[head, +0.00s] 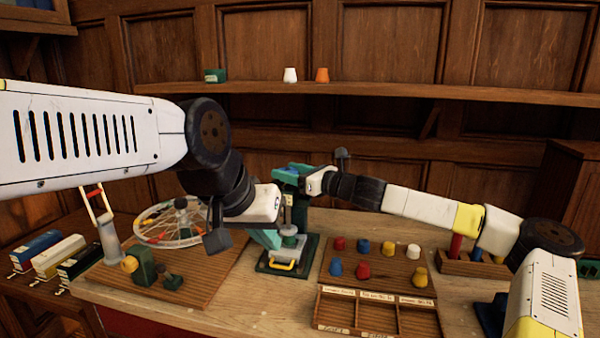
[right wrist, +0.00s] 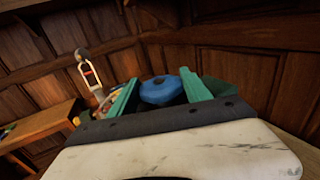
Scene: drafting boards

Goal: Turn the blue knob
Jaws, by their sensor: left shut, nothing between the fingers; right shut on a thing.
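The blue knob (right wrist: 160,90) sits between the green fingers of my right gripper (right wrist: 162,95) in the right wrist view. The fingers lie along both its sides. In the head view my right gripper (head: 290,172) is at the top of a green stand (head: 300,255); the knob is mostly hidden there by the fingers. My left gripper (head: 268,240) is lower, in front of the stand's left side. Its green fingers point down, shut and empty.
A wooden board (head: 385,255) holds several coloured pegs, with a compartment tray (head: 380,315) in front. A spoked wheel (head: 170,222) stands on a board at left. A yellow handle (head: 285,265) is at the stand's base. The table's front right is partly clear.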

